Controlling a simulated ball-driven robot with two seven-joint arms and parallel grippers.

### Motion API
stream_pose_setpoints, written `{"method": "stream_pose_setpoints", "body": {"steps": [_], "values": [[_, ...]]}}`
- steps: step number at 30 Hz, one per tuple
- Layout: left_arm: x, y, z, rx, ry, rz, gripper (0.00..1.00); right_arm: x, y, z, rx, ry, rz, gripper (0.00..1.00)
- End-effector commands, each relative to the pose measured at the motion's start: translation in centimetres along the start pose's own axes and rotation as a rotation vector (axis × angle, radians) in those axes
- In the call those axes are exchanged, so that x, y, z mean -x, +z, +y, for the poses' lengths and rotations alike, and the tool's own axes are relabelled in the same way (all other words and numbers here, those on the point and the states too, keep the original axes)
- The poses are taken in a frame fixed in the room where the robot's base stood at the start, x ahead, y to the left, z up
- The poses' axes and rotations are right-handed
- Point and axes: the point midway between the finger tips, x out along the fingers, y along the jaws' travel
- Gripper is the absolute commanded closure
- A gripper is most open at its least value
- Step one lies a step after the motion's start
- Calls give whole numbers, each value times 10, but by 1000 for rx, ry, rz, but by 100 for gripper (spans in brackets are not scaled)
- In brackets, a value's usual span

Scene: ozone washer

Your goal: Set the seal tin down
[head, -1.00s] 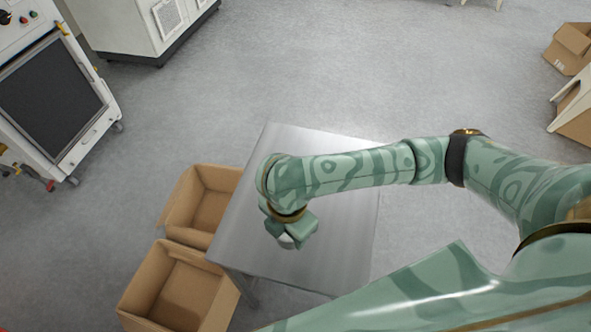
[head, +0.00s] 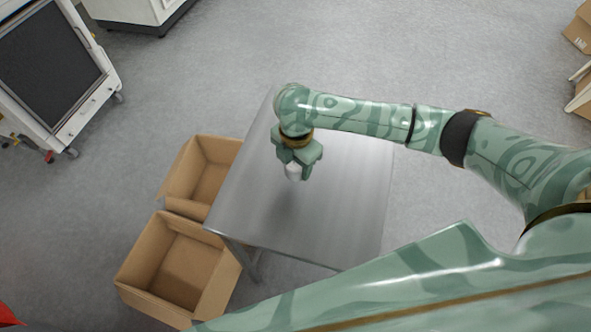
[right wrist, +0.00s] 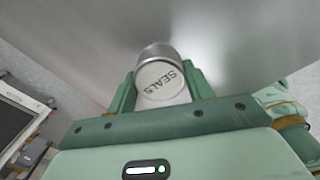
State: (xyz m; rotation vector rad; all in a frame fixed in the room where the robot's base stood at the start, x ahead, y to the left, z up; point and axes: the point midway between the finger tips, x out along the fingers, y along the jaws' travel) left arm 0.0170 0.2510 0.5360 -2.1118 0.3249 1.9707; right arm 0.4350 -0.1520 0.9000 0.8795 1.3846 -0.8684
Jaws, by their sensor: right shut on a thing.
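The seal tin (right wrist: 160,76) is a small cylinder with a metal rim and a white face lettered "SEALS". In the head view it shows as a small white piece (head: 293,173) below the right gripper's fingers. My right gripper (head: 298,165) is shut on it, with a green finger on each side in the right wrist view (right wrist: 160,92). I cannot tell whether the tin touches the tabletop. My left gripper is not in view.
Two open, empty-looking cardboard boxes stand on the floor left of the table, a rear one (head: 180,178) and a front one (head: 135,265). The tabletop is otherwise bare. A white machine (head: 85,120) stands at the far left. Cartons lie at the far right.

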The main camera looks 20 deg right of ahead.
Motion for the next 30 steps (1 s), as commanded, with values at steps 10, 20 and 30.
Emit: {"method": "stream_pose_setpoints", "body": {"steps": [10, 20, 30], "values": [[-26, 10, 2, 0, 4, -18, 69, -42, 7, 5, -1, 0, -1, 72], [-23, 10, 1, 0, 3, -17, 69, -42, 7, 5, 0, 1, -2, 72], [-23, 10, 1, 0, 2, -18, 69, -42, 7, 5, 0, 1, -2, 27]]}}
